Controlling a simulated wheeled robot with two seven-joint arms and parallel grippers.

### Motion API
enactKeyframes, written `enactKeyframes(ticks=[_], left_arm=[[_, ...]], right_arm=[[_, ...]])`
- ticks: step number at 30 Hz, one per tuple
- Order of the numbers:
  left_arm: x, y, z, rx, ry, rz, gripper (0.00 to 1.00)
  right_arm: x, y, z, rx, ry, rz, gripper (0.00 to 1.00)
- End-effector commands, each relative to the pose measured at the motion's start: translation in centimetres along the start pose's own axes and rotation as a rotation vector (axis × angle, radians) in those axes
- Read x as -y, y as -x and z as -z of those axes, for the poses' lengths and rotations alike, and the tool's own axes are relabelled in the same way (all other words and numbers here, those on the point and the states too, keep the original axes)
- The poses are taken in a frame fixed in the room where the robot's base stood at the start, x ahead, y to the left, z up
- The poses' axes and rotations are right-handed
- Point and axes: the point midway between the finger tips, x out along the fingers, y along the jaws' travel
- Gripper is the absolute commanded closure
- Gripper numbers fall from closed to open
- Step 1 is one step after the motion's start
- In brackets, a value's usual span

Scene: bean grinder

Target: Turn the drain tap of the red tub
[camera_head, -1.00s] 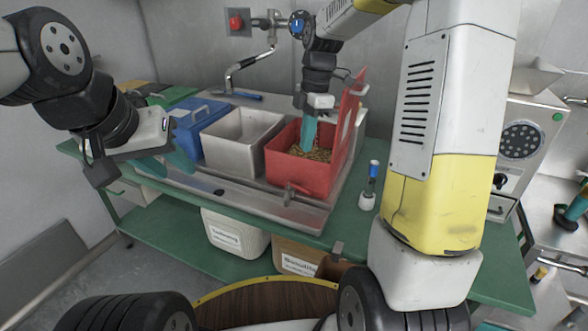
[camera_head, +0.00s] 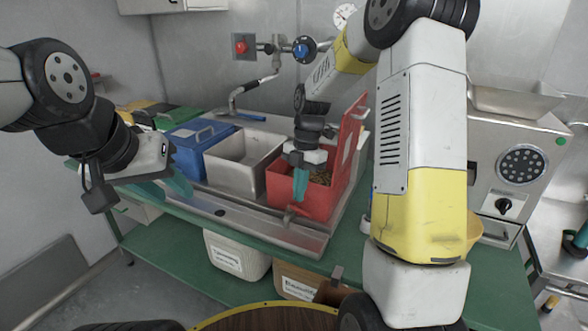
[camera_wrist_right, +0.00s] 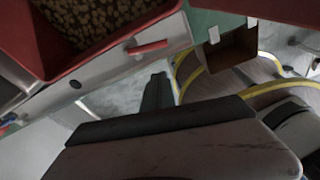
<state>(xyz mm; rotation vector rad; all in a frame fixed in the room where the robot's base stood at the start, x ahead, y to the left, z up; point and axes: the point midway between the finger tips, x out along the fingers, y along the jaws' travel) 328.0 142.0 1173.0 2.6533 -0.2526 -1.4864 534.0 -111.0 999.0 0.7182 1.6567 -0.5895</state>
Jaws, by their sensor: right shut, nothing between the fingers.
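The red tub (camera_head: 327,200) stands at the right end of the row on the bench, its lid raised at the right. It also shows at the upper left of the right wrist view (camera_wrist_right: 52,62), with beans inside. The drain tap (camera_head: 288,213) sticks out low on its front wall; its red handle (camera_wrist_right: 148,47) shows in the right wrist view. My right gripper (camera_head: 299,199) is shut and empty, pointing down by the tub's front wall, just above the tap. I cannot tell whether it touches. My left gripper (camera_head: 180,188) is open and empty, left of the tubs.
A grey metal tub (camera_head: 240,180) and a blue lidded tub (camera_head: 185,143) stand left of the red one. A metal drain tray (camera_head: 262,226) runs along their front. A white bin (camera_head: 236,262) and a brown bin (camera_head: 290,280) are below. A grinder (camera_head: 518,165) stands at the right.

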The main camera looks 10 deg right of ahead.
Motion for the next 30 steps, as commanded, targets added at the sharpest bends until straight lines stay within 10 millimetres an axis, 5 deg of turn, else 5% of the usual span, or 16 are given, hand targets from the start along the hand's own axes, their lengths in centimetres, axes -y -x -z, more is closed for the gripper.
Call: enactKeyframes(ticks=[3, 9, 24, 30], left_arm=[[0.0, 0.0, 0.0, 0.000, 0.000, 0.000, 0.64], [0.0, 0.0, 0.0, 0.000, 0.000, 0.000, 0.64], [0.0, 0.0, 0.0, 0.000, 0.000, 0.000, 0.64], [0.0, 0.0, 0.0, 0.000, 0.000, 0.000, 0.64]], right_arm=[[0.0, -2.4, -0.1, -0.002, 0.000, 0.003, 1.00], [0.0, -4.1, -2.2, 0.000, -0.002, 0.000, 1.00], [0.0, -4.7, -2.9, 0.000, 0.004, 0.001, 1.00], [-0.1, -5.2, -4.4, -0.001, 0.162, 0.032, 1.00]])
